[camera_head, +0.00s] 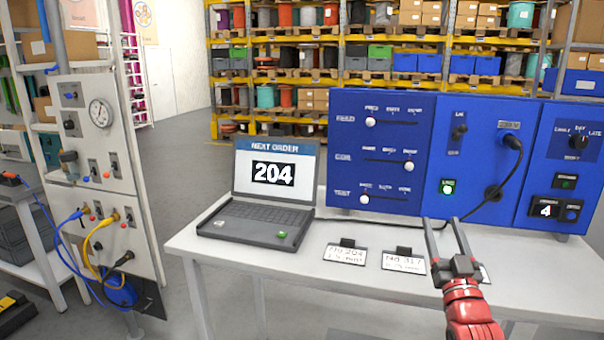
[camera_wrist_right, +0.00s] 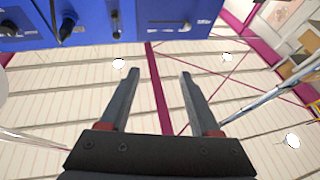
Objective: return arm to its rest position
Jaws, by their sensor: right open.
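My right gripper (camera_head: 447,238) is red with dark grey fingers. It reaches over the front right of the white table, in front of the blue control panel (camera_head: 400,132). Its two fingers are apart with nothing between them. The right wrist view shows the same open fingers (camera_wrist_right: 159,74), with the ceiling behind them and the blue panel (camera_wrist_right: 110,22) along the top edge. My left gripper is not in the head view.
A laptop (camera_head: 262,192) reading "NEXT ORDER 204" stands on the white table (camera_head: 300,262). Two label cards (camera_head: 345,253) (camera_head: 403,263) lie left of my gripper; another is partly hidden behind it. A black cable (camera_head: 512,175) hangs from the panel. A grey panel with hoses (camera_head: 100,170) stands left.

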